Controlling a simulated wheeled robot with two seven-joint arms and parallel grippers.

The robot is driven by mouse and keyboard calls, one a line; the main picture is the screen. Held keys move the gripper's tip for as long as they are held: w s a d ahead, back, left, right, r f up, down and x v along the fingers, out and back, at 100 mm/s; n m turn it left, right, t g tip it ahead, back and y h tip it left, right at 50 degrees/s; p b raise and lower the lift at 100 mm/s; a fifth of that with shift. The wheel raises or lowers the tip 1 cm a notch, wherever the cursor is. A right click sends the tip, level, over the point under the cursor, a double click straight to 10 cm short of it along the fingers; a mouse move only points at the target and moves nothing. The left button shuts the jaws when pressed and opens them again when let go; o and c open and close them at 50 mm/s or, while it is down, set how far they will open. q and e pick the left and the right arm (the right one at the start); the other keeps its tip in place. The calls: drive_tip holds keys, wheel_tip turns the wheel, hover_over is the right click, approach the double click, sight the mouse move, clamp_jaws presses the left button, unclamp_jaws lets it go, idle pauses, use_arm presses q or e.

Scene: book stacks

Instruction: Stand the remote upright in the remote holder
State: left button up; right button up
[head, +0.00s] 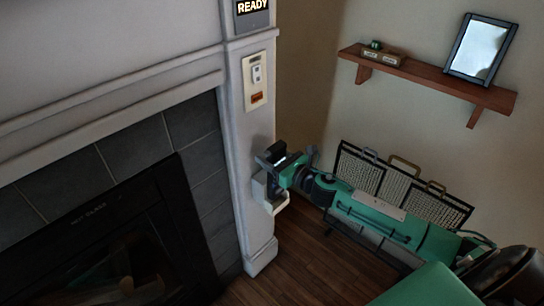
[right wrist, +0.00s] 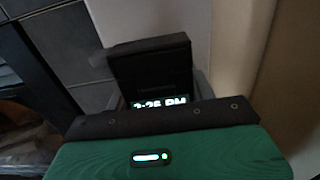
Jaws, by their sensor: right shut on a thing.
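My right gripper (head: 285,158) reaches in from the right to the white fireplace pillar and is shut on the dark remote (head: 279,151). In the right wrist view the remote (right wrist: 150,62) is a black block in front of the pillar, with a lit "2:26 PM" readout at its lower edge. The white remote holder (head: 277,206) is fixed low on the pillar, directly below and behind the gripper, which hides much of it. I cannot tell whether the remote's lower end is inside the holder. My left gripper is not in view.
A light switch plate (head: 257,81) is above on the pillar (head: 256,145). The dark fireplace (head: 120,245) is to the left. A mesh screen (head: 400,185) stands behind my right arm. A wooden shelf (head: 430,77) holds a frame (head: 481,48) and a small box.

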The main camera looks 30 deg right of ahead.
drive_tip(key=shift+f+b, duration=1.9)
drive_tip(key=shift+f, duration=0.45)
drive_tip(key=o, duration=1.5)
drive_tip(key=shift+c, duration=0.2)
drive_tip(key=v, duration=1.3)
drive_tip(key=shift+s+d+b, duration=0.2)
drive_tip(key=shift+s+b, duration=0.15)
drive_tip(key=shift+b, duration=0.05)
